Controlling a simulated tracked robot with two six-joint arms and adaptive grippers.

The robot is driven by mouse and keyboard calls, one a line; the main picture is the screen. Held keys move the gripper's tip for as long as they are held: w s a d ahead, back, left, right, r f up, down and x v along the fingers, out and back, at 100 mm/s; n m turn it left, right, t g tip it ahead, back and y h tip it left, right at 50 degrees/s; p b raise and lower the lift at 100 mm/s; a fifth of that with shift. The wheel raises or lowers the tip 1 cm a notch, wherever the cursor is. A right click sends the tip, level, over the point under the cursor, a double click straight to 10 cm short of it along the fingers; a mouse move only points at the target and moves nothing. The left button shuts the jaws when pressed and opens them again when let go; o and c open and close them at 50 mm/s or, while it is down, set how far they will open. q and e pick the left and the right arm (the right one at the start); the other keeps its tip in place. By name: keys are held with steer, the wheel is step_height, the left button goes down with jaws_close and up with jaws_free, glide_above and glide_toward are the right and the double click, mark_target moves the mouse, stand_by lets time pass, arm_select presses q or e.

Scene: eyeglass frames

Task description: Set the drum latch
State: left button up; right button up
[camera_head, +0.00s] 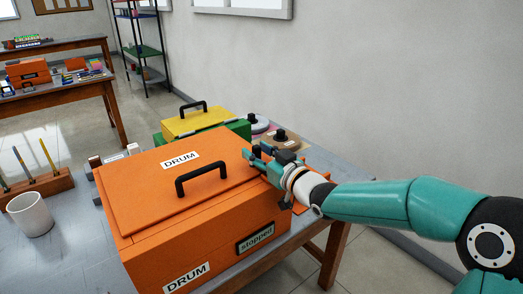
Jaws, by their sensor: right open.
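The orange drum box (205,235) stands on the grey table, its lid (150,190) down, with a black handle on top and "DRUM" labels. A small sign (255,239) on its front reads "stopped". My right gripper (254,156) is open at the right rear edge of the lid, its teal fingers pointing left. I cannot tell whether it touches the box. The drum latch cannot be made out; the gripper and wrist cover part of the box's right side. My left gripper is not in view.
Behind the drum are a yellow-lidded green box (195,122) and round items with black knobs (280,135). A white mug (31,214) and a wooden rack with upright sticks (40,185) stand at the left. A wall rises beyond the table's right edge.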

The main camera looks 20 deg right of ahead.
steer(key=shift+w, duration=0.1)
jaws_close()
stand_by(0.3)
steer(key=shift+a, duration=0.1)
